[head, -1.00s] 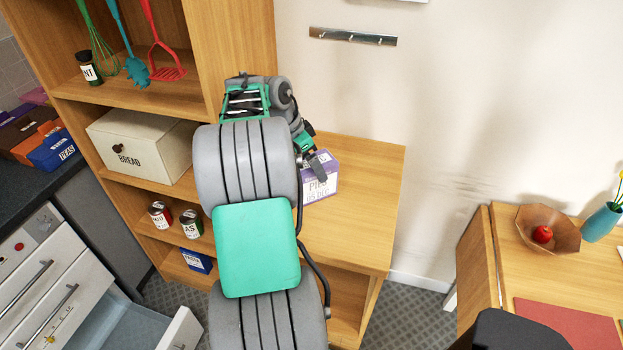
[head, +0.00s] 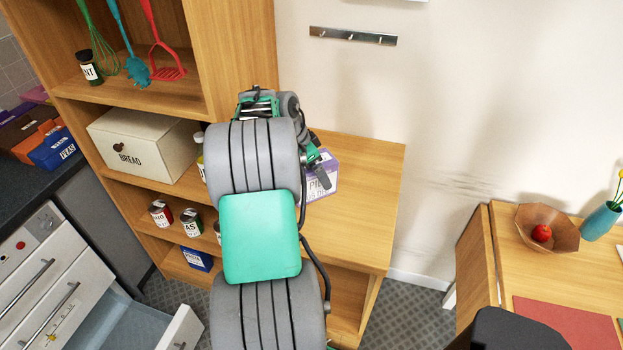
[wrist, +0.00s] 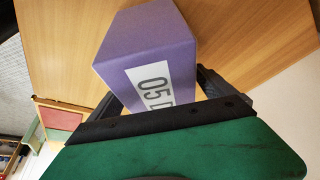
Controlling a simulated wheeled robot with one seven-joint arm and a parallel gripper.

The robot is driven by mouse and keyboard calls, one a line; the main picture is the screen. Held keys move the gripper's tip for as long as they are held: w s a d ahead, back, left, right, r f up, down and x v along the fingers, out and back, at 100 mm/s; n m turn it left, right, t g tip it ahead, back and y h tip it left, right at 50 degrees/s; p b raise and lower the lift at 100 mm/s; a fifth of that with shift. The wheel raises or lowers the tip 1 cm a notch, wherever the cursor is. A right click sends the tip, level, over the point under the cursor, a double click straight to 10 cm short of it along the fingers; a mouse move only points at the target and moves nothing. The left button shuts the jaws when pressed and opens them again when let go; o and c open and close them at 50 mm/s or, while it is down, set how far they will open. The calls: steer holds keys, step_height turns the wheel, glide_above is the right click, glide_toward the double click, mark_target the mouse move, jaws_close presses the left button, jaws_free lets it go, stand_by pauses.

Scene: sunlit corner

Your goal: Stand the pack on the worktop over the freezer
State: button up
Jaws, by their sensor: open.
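The pack (head: 324,181), purple and white with a printed label, stands on the wooden worktop of the shelf unit, partly hidden by my arm. My gripper (head: 319,170) is open at the pack. In the wrist view my gripper (wrist: 160,92) has one finger on each side of the pack's near end; I cannot tell whether they touch it. The white drawer unit (head: 50,285), apparently the freezer, is at lower left. A dark worktop (head: 42,183) is above it.
Blue, orange and brown packs (head: 52,149) crowd the back of the dark worktop; its front is bare. A lower drawer (head: 135,335) is pulled out. A bread box (head: 143,145) and tins (head: 191,222) fill shelves between the two worktops. A table (head: 510,260) is at right.

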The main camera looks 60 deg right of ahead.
steer(key=shift+c, duration=0.4)
jaws_close()
stand_by(0.8)
